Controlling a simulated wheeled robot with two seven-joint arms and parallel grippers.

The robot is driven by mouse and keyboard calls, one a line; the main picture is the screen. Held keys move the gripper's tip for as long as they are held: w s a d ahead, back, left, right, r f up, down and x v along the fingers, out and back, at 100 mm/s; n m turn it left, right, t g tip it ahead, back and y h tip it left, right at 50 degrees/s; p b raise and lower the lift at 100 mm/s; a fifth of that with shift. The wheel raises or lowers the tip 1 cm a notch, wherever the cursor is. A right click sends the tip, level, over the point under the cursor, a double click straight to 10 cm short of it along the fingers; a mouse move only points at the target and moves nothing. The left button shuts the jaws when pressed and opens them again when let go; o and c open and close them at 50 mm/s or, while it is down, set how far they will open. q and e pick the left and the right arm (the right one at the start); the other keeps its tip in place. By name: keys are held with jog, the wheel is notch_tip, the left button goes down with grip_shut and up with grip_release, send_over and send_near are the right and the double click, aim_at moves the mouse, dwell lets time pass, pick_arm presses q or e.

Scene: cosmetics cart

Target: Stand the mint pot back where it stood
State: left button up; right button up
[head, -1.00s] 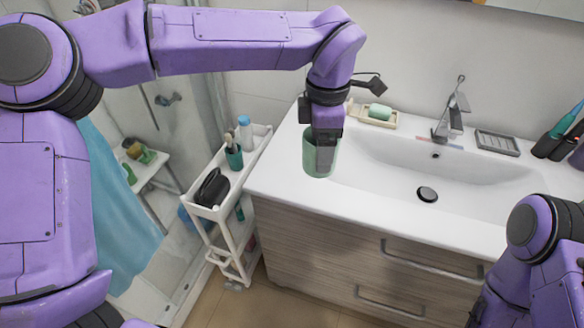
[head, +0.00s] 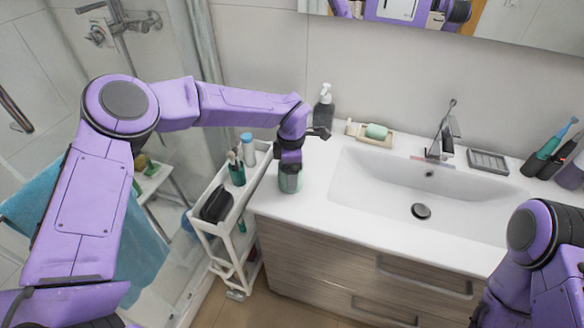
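The mint pot (head: 290,182) is a grey-green cylinder near the left end of the white countertop. My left gripper (head: 290,166) points down at its top and is shut on it. The fingers hide the upper part of the pot. The pot looks upright. I cannot tell whether its base touches the counter or is slightly above it. My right arm shows at the lower right, but its gripper is out of view.
A white cart (head: 205,226) stands left of the counter, holding a green cup with brushes (head: 236,174), a blue-capped bottle (head: 248,150) and a black case (head: 216,204). A dark pump bottle (head: 323,108) and a soap dish (head: 372,138) stand behind. The basin (head: 385,185) lies right.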

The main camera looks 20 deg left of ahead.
pick_arm(q)
jog(key=shift+f, duration=0.1)
jog(key=o, duration=1.1)
notch_tip(320, 180, up, 12)
jog(key=b, duration=0.2)
jog(key=shift+r, duration=0.2)
